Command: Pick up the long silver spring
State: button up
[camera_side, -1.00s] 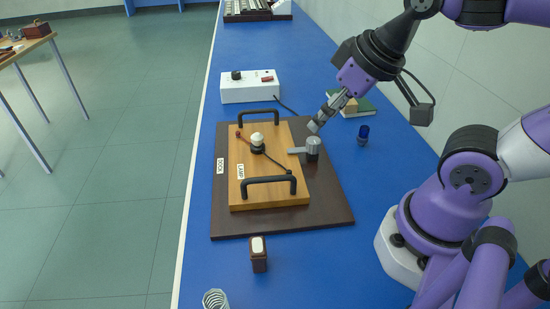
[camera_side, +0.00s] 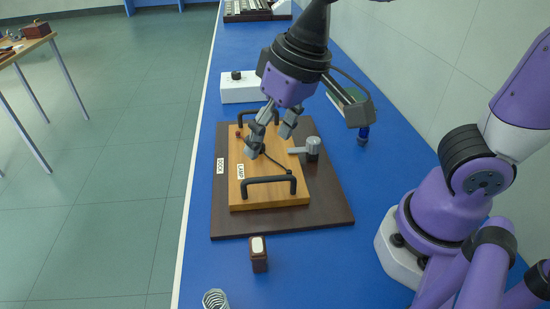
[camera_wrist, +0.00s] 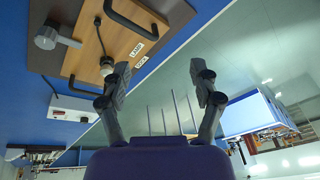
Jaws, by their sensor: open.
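The silver spring (camera_side: 215,299) stands at the bottom edge of the side view, on the blue bench near its left edge; its lower part is cut off by the frame. I cannot see it in the wrist view. My gripper (camera_side: 268,145) is open and empty, well away from the spring, and appears over the wooden lamp board. In the wrist view my gripper (camera_wrist: 162,80) shows two spread fingers with nothing between them.
The wooden board (camera_side: 245,197) with black handles sits on a dark dock plate (camera_side: 330,215). A grey clamp (camera_side: 312,148) is at its right. A small brown block (camera_side: 259,256) stands between plate and spring. A white box (camera_side: 238,92) is behind.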

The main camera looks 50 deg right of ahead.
jog(key=a+f+g, duration=0.2)
jog(key=a+f, duration=0.1)
jog(key=a, duration=0.7)
jog(key=g+h, duration=0.1)
send_over(215, 301)
jog(key=f, duration=0.3)
jog(key=shift+w+d+f+m, duration=0.15)
jog(key=shift+w+d+m, duration=0.1)
jog(key=shift+d+m, duration=0.05)
jog(key=f, duration=0.5)
jog(key=shift+s+a, duration=0.2)
jog(key=shift+a, duration=0.1)
notch_tip(215, 301, down, 6)
jog(key=shift+r, duration=0.15)
jog(key=c, duration=1)
